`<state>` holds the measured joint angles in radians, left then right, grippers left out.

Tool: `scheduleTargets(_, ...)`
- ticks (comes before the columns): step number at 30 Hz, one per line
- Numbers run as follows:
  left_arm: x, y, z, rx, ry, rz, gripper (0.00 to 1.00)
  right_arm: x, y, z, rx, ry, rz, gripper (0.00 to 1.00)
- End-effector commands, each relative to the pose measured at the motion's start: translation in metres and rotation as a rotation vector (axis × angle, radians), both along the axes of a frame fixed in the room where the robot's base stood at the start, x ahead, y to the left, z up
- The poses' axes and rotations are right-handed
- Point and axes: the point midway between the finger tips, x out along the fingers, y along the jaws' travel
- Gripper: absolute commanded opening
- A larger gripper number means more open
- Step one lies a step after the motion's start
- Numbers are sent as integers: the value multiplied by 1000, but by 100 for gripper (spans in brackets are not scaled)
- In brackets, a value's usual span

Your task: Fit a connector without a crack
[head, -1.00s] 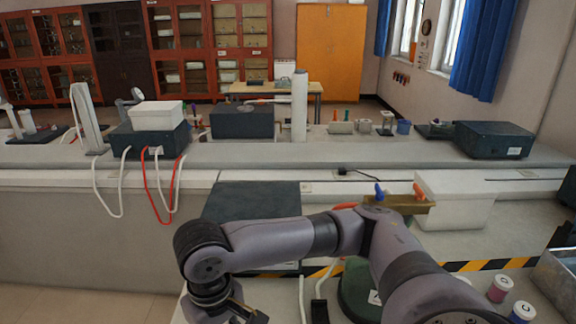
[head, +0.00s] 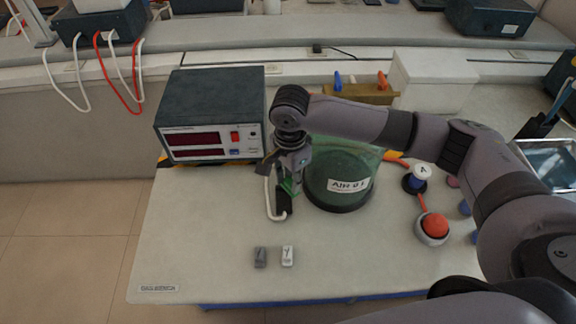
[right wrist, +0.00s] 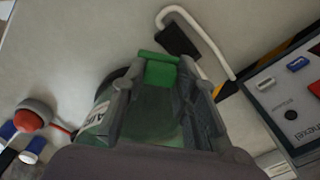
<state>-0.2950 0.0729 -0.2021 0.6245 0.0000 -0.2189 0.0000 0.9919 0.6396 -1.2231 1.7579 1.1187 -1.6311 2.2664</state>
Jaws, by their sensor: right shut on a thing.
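My right gripper (head: 291,188) points down just left of the green glass jar (head: 338,170). It is shut on a small green connector (right wrist: 160,70), which shows between the fingers in the right wrist view; its lower end is partly hidden in the head view. A white hose (head: 268,192) ends in a black fitting (head: 283,204) right beside the held connector; the fitting also shows in the right wrist view (right wrist: 178,40). I cannot tell whether they touch. Two small connectors, one dark grey (head: 260,257) and one white (head: 287,256), lie on the bench in front. My left gripper is not in view.
A dark meter box (head: 212,115) with red displays stands behind left. A rack (head: 358,92) and white box (head: 430,82) stand behind. The bench's front left is clear.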

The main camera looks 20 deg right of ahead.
Motion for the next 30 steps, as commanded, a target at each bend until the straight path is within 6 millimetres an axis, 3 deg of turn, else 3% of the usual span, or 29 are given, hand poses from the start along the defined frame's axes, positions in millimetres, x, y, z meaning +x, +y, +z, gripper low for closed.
scheduleTargets(3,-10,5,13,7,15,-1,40,18,3,-16,-2,3,-276,5)
scheduleTargets(10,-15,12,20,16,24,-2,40,36,3,-40,0,1,-574,5)
scheduleTargets(20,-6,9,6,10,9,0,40,38,3,-53,0,-1,-609,5)
scheduleTargets(30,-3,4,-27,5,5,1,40,38,3,-75,1,-2,-607,5)
